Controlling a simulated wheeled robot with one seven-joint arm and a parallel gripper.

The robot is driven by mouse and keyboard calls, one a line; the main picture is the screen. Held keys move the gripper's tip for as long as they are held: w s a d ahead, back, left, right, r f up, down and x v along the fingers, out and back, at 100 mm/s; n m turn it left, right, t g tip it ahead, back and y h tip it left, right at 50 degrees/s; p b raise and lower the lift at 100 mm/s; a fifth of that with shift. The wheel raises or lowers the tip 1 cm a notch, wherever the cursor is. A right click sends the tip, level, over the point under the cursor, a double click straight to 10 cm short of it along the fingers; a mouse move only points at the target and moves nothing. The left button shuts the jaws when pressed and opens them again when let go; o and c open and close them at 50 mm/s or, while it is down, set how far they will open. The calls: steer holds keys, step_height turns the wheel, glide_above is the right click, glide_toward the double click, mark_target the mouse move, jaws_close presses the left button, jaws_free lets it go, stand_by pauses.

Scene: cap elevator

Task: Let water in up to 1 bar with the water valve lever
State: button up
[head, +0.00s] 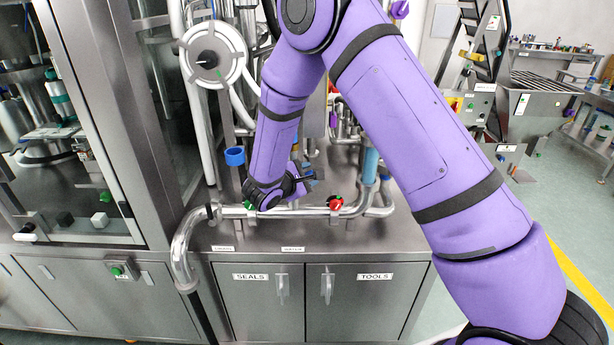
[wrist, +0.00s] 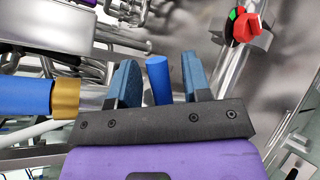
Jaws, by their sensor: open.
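My gripper (head: 306,174) is over the pipework on the steel counter, largely hidden by my arm in the head view. In the wrist view its two blue fingers (wrist: 159,72) stand apart. A blue rod (wrist: 157,82), perhaps the water valve lever, shows in the gap between them; I cannot tell whether they touch it. The round white gauge (head: 213,55) has a dark hub and a pale needle pointing left; its scale is too small to read. A label (head: 292,249), seemingly "WATER", is on the counter's front.
A red and green knob (head: 336,203) sits on the front pipe (head: 300,212); one also shows in the wrist view (wrist: 242,27). A blue cylinder with a brass collar (wrist: 66,98) is left of the fingers.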

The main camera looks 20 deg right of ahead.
jaws_close()
steer(key=shift+f, duration=0.1)
steer(key=shift+s+d+f+m+y, duration=0.15)
steer(key=shift+f+m+y, duration=0.1)
steer(key=shift+m+y, duration=0.2)
steer(key=shift+w+d+f+m+y, duration=0.1)
steer(key=shift+f+m+y, duration=0.1)
steer(key=shift+m+y, duration=0.2)
steer(key=shift+s+f+m+y, duration=0.1)
steer(key=shift+f+m+y, duration=0.65)
steer(key=shift+y, duration=0.4)
jaws_free()
